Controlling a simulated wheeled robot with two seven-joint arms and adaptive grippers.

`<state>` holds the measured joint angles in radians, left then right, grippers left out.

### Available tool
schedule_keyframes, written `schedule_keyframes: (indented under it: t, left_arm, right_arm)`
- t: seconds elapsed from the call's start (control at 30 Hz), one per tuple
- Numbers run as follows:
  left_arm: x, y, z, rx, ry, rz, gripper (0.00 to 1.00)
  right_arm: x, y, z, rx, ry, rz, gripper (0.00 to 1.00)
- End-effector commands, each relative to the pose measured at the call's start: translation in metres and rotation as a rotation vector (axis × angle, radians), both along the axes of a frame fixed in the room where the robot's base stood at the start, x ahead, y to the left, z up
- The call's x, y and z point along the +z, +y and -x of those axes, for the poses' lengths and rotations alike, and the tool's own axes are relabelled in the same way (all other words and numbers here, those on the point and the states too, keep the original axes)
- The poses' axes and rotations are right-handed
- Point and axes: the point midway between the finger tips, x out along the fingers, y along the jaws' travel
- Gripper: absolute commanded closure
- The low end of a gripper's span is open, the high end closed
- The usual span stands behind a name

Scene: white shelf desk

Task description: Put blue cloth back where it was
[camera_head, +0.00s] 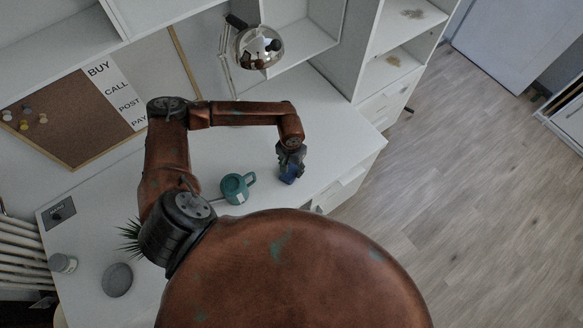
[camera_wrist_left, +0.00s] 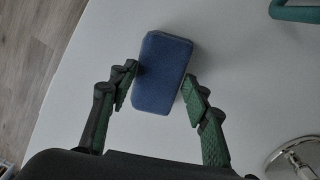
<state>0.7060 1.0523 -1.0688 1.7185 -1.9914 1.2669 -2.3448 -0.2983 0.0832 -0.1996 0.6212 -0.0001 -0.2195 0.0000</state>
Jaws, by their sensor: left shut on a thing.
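The blue cloth (camera_head: 291,177) looks like a small, thick, folded blue block. It is at the right part of the white desk (camera_head: 225,150), near the desk's right edge. In the left wrist view the cloth (camera_wrist_left: 162,72) lies between the two fingers. My left gripper (camera_head: 289,166) is shut on it from both sides, and it also shows in the left wrist view (camera_wrist_left: 160,88). The cloth is over the desk surface; whether it touches the desk I cannot tell. My right gripper is not in view.
A teal mug (camera_head: 236,188) stands left of the cloth. A lamp with a shiny round head (camera_head: 259,46) stands at the back. A grey disc (camera_head: 117,280), a jar (camera_head: 63,263) and a plant (camera_head: 131,237) are at the left. The desk's right edge is close to the cloth.

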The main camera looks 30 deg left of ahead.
Motion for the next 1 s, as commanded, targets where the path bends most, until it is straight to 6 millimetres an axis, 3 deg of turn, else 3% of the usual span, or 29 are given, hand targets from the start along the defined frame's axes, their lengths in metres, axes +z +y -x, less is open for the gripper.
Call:
schedule_keyframes:
  t: [0.2, 0.23, 0.47, 0.83, 1.0]
  left_arm:
    - [-0.004, 0.0, 0.0, 0.0, 0.0, 0.0, 0.84]
    - [-0.003, 0.0, 0.0, 0.0, 0.0, 0.0, 0.54]
    - [-0.002, 0.0, 0.0, 0.0, 0.0, 0.0, 0.38]
    - [0.003, 0.0, 0.0, 0.0, 0.0, 0.0, 0.38]
    - [0.029, 0.001, -0.001, -0.002, -0.004, -0.001, 0.38]
  right_arm:
    - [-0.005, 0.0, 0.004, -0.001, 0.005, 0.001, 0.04]
    - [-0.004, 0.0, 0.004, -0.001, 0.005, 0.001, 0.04]
    - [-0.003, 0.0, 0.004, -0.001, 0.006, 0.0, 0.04]
    - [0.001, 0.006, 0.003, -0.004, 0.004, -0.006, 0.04]
    - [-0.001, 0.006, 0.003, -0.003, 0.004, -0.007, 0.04]
